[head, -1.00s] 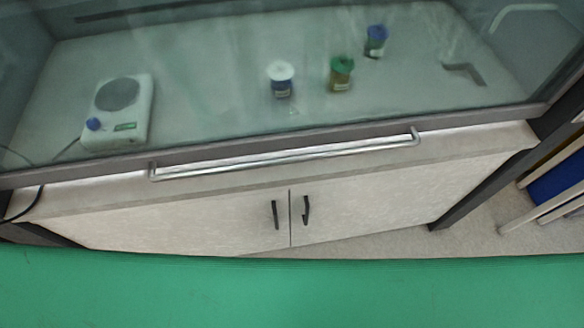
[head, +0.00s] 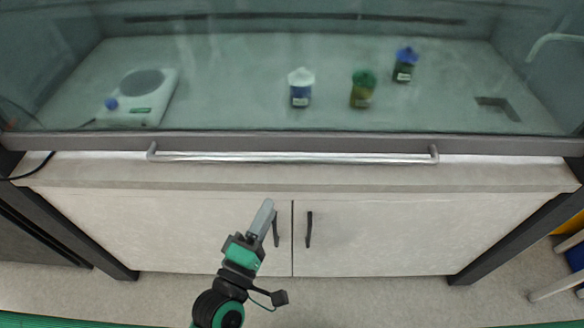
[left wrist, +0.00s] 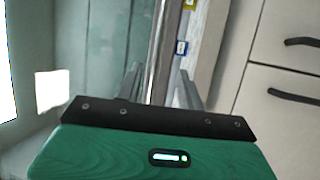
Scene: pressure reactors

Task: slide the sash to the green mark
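The sash is a clear glass panel with a grey bottom rail (head: 220,143) and a long metal handle bar (head: 293,157) across its front. The rail is low, close above the pale worktop. My left gripper (head: 267,207) is below and in front of the bar, before the cabinet doors, apart from the bar. In the left wrist view its two fingers (left wrist: 159,88) stand apart with nothing gripped, and the long bar and rail (left wrist: 161,40) run beyond them. A blue mark (left wrist: 181,47) and a yellow mark (left wrist: 187,5) show beside the rail. I see no green mark. My right gripper is not in view.
Behind the glass are a white hotplate (head: 140,97), a white-capped jar (head: 300,88), a green-capped jar (head: 362,90) and a blue-capped jar (head: 404,65). Cabinet doors (head: 400,230) with dark handles are below the worktop (head: 230,175). A stool-like frame (head: 565,270) stands at right.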

